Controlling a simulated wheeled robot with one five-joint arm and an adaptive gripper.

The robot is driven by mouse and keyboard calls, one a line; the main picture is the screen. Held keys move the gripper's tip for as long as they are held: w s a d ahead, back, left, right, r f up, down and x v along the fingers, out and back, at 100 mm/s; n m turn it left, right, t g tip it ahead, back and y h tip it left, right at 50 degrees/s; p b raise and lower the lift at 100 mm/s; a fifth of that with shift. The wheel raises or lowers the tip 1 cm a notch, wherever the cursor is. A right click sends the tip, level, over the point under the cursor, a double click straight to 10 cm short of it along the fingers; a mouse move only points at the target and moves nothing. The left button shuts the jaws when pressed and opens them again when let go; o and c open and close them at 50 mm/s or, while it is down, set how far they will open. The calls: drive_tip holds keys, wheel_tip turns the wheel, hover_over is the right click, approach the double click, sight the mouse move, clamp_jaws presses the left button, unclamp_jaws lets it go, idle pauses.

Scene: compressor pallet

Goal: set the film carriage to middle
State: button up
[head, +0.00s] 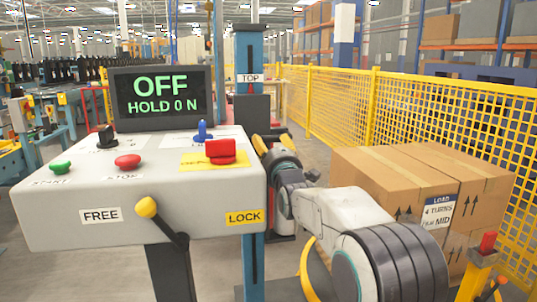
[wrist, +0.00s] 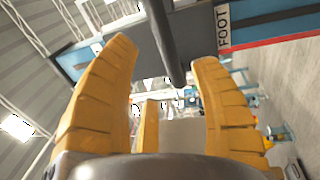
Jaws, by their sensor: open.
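The film carriage appears to be the dark grey block (head: 262,106) on the blue mast (head: 249,50), below the TOP label (head: 249,78); the console hides the mast's middle. In the wrist view, a grey block (wrist: 197,38) sits beside the FOOT label (wrist: 223,26). A dark round bar (wrist: 163,42) reaches between my gripper's yellow fingers (wrist: 168,95), which stand apart; I cannot tell whether they touch it. In the head view my gripper (head: 272,143) is behind the console's right edge. The yellow-knobbed lever (head: 147,207) leans toward FREE (head: 101,215), away from LOCK (head: 244,217).
The console screen (head: 161,96) reads OFF, HOLD 0 N. The console (head: 60,205) carries a green button, red button, black knob, blue switch and red switch. Cartons (head: 400,180) at right bear a card (head: 438,211) reading 4 TURNS, film MID. A yellow fence (head: 345,100) stands behind.

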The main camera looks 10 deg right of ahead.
sight(266, 139)
drive_tip(key=shift+w+f+n+t+b, duration=0.1)
drive_tip(key=shift+f+n+t+b, duration=0.2)
drive_tip(key=shift+f+b, duration=0.15)
drive_tip(key=shift+w, duration=0.1)
drive_tip(key=shift+w+d+r+b, duration=0.1)
drive_tip(key=shift+w+r+b, duration=0.05)
drive_tip(key=shift+w+b, duration=0.95)
drive_tip(key=shift+w+r, duration=0.2)
drive_tip(key=shift+w, duration=0.55)
drive_tip(key=shift+w+r, duration=0.15)
drive_tip(key=shift+w, duration=0.65)
drive_tip(key=shift+w+r, duration=0.2)
drive_tip(key=shift+w, duration=0.55)
drive_tip(key=shift+c, duration=0.2)
clamp_jaws()
